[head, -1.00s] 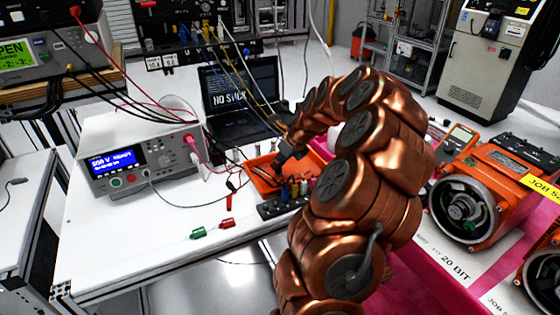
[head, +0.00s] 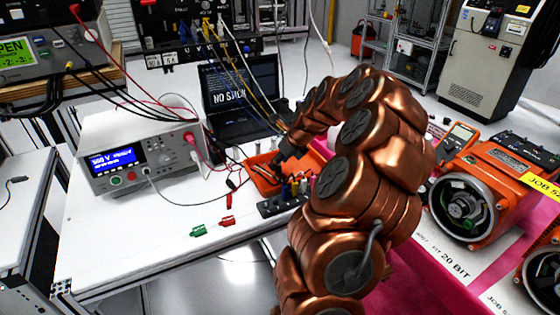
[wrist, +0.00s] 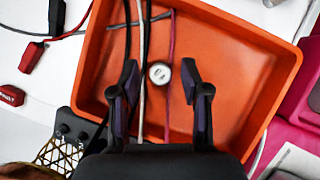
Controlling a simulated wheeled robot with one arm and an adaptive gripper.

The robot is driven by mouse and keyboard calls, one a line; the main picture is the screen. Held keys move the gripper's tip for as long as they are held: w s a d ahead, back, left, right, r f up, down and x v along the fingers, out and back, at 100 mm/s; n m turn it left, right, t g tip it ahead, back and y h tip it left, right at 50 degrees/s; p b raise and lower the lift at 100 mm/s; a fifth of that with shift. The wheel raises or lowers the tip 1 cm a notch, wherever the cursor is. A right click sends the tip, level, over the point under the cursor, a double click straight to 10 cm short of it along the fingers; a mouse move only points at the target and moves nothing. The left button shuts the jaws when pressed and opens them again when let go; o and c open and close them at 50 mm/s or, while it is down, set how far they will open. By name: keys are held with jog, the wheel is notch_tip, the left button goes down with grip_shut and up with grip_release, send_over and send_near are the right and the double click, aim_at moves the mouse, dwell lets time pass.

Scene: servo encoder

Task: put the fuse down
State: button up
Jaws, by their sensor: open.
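The fuse (wrist: 159,74) shows in the wrist view as a small pale round end with a grey centre, seen from above. It is over or in the orange tray (wrist: 235,62), between my gripper's fingertips. My gripper (wrist: 160,82) is open, with a gap between each dark finger and the fuse. In the head view my gripper (head: 283,160) is low at the orange tray (head: 262,182), and the fuse cannot be made out there.
Dark, white and purple leads (wrist: 143,40) run through the tray past the fuse. A black terminal block (head: 283,205) stands in front of the tray. Red and green clips (head: 227,221) lie on the white bench. A laptop (head: 240,95) stands behind, and a meter (head: 140,155) at left.

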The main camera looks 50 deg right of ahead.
jog(key=b+v, duration=0.2)
jog(key=v, duration=1)
jog(key=s+a+n+g+y, duration=0.25)
jog(key=a+n, duration=1.35)
jog(key=a, duration=1)
jog(key=s+a+f+n+g+h, duration=0.1)
jog(key=s+a+f+n, duration=0.1)
jog(key=s+a+n, duration=0.2)
jog(key=s+a+f+n+g+h, duration=0.1)
jog(key=s+a+n, duration=0.3)
jog(key=s+n, duration=0.5)
jog(key=s+a+f+n+g+h, duration=0.1)
jog(key=s+a+f+n+g, duration=0.2)
jog(key=s+n, duration=0.3)
jog(key=shift+s+a+f, duration=0.5)
jog(key=shift+s, duration=0.65)
notch_tip(320, 180, up, 6)
jog(key=p, duration=0.6)
jog(key=shift+r+p, duration=0.2)
jog(key=shift+p, duration=0.2)
